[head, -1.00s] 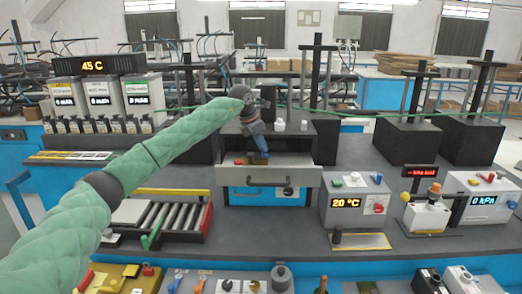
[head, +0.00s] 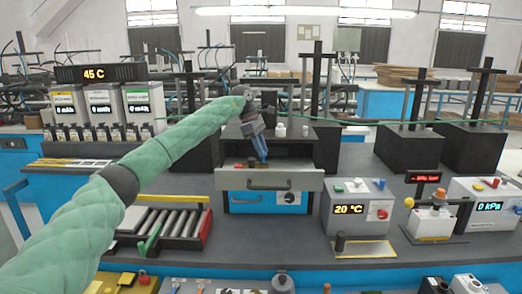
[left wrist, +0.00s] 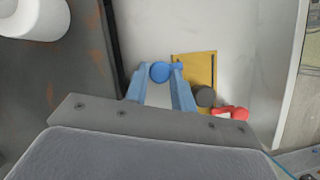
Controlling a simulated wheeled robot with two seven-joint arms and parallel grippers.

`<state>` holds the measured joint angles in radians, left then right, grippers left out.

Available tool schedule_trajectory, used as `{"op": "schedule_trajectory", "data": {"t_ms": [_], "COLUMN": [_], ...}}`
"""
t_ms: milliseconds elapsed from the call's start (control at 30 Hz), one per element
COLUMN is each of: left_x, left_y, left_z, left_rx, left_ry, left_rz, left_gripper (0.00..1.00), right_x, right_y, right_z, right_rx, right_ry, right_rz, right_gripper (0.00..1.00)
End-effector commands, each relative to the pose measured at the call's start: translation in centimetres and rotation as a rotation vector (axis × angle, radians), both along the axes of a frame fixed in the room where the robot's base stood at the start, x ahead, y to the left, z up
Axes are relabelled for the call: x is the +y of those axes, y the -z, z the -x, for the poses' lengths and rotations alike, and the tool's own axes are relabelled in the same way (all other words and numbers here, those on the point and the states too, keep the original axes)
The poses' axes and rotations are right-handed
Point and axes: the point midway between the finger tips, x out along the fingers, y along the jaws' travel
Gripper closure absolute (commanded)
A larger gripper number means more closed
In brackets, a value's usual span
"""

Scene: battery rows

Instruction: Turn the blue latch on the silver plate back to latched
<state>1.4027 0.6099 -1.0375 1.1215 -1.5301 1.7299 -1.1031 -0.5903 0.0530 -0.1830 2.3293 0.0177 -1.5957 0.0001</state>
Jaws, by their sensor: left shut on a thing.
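The blue latch (left wrist: 160,71) shows as a round blue cap in the left wrist view, between the two blue fingertips of my left gripper (left wrist: 157,76). The fingers are shut on it. It lies at the left edge of a yellow plate (left wrist: 196,62) on a pale silver surface (left wrist: 222,28). In the head view my left gripper (head: 263,158) points down, tilted, into an open silver drawer (head: 231,182). The latch's pointing direction is hidden by the fingers. My right gripper is not in view.
A grey round knob (left wrist: 205,97) and a red part (left wrist: 231,113) sit close beside the right finger. The drawer's front wall (left wrist: 279,62) bounds the space on the right, a dark block (left wrist: 88,70) on the left. A grey control box (head: 357,205) stands to the right.

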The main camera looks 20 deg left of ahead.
Motion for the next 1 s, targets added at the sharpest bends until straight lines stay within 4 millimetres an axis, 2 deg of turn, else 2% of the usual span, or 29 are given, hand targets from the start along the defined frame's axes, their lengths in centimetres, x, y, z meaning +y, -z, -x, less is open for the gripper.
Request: {"op": "schedule_trajectory", "data": {"t_ms": [300, 733, 767, 833, 867, 1000], "left_x": [0.06, 0.06, 0.06, 0.05, 0.06, 0.06], "left_y": [0.03, 0.03, 0.03, 0.02, 0.03, 0.01], "left_z": [-0.07, -0.07, -0.07, -0.07, -0.07, -0.09], "left_rx": [0.001, 0.001, 0.001, 0.001, 0.001, 0.0], "left_ry": [0.078, 0.086, 0.086, 0.086, 0.086, 0.086], "left_rz": [-0.001, -0.001, -0.001, -0.001, -0.001, -0.001], "left_gripper": [0.98, 0.98, 0.71, 0.57, 0.53, 0.53], "right_x": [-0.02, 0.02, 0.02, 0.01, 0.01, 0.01], "right_y": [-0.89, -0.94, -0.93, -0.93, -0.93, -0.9], "right_z": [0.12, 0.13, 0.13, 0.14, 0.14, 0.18], "right_rx": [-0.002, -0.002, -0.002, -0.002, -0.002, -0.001], "right_ry": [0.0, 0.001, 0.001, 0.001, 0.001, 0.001], "right_rz": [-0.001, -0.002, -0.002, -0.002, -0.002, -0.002], "right_gripper": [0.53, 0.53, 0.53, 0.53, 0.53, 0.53]}}
